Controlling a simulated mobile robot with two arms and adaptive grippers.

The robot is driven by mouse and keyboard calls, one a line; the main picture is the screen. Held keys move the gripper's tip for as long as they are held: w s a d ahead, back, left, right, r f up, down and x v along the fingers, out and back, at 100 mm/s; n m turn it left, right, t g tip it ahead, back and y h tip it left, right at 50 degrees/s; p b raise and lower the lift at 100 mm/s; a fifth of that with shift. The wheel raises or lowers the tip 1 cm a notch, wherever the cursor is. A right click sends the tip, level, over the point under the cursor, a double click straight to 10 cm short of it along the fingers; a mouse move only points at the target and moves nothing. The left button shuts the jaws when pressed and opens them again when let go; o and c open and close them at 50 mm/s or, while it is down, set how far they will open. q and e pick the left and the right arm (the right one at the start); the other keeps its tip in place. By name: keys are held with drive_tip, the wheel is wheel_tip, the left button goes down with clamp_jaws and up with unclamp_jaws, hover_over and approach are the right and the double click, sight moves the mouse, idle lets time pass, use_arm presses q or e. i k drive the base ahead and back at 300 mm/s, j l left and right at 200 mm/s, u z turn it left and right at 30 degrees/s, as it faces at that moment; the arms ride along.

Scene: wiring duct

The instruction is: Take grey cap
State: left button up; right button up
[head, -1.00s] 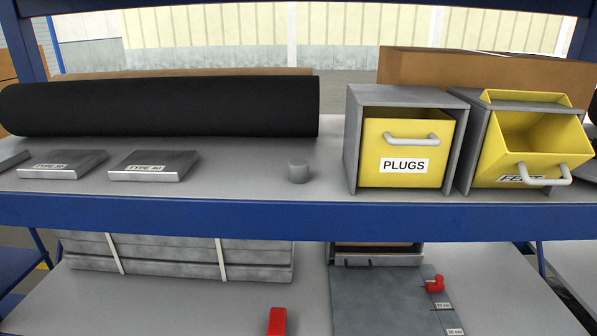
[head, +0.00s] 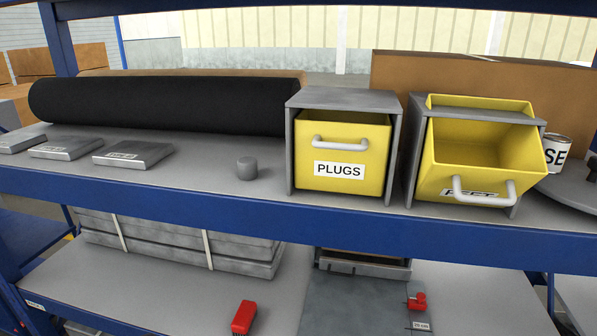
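A small grey cylindrical cap (head: 247,168) stands on the upper shelf (head: 225,190). It is left of the yellow PLUGS drawer (head: 342,150) and in front of the black roll (head: 170,106). Nothing touches it. Neither of my grippers is in the head view.
A second yellow bin (head: 480,160) is tilted open right of the PLUGS drawer. Flat metal plates (head: 133,153) lie to the left of the cap. A white can (head: 557,152) stands at far right. Below are grey bundled ducts (head: 180,240), a red block (head: 243,318) and a red clamp (head: 416,301).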

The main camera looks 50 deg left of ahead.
sight(248, 165)
drive_tip(key=i+l+u, duration=0.1)
drive_tip(key=l+u, duration=0.15)
drive_tip(key=u, duration=0.15)
drive_tip(key=i+l+u, duration=0.1)
drive_tip(key=l+u, duration=0.15)
drive_tip(key=u, duration=0.15)
drive_tip(key=l+u, duration=0.4)
drive_tip(key=i+j, duration=0.05)
drive_tip(key=j, duration=0.05)
